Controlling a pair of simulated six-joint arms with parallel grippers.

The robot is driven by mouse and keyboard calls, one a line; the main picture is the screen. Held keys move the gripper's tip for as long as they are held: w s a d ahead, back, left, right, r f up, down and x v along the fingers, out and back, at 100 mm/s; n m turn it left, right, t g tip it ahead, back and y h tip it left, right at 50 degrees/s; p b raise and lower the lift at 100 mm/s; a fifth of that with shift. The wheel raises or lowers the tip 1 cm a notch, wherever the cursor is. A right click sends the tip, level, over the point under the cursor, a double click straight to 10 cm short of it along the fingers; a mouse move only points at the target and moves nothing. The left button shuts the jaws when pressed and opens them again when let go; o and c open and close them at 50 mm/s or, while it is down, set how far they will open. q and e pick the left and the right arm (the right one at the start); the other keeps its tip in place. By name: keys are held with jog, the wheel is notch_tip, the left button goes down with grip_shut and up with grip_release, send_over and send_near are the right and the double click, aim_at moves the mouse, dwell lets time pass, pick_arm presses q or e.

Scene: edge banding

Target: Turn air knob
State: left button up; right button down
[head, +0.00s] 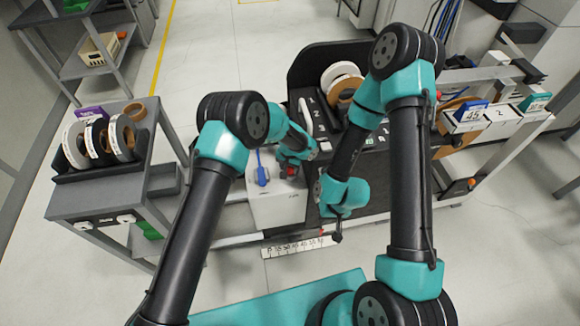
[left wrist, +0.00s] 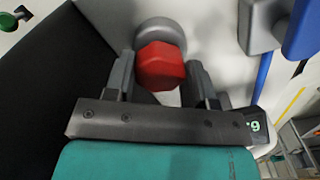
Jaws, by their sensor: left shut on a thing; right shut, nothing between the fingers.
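The air knob is a red, faceted knob (left wrist: 161,66) on a round grey base on the machine's pale panel, seen in the left wrist view. My left gripper (left wrist: 160,84) has one finger on each side of the knob and is shut on it. In the head view my left gripper (head: 291,163) is at the machine's left end, and a bit of red shows beside it. My right gripper (head: 337,234) is shut and empty, hanging in front of the machine's dark bed, apart from the knob.
A blue fitting (head: 262,174) stands left of the knob; its blue hose (left wrist: 266,70) shows in the left wrist view. A grey cart (head: 95,197) with banding rolls stands at the left. A white ruler strip (head: 299,247) lies along the machine's front.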

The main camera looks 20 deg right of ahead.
pick_arm(q)
jog(key=shift+c, duration=1)
jog(key=shift+n, duration=1)
jog(key=o, duration=0.9)
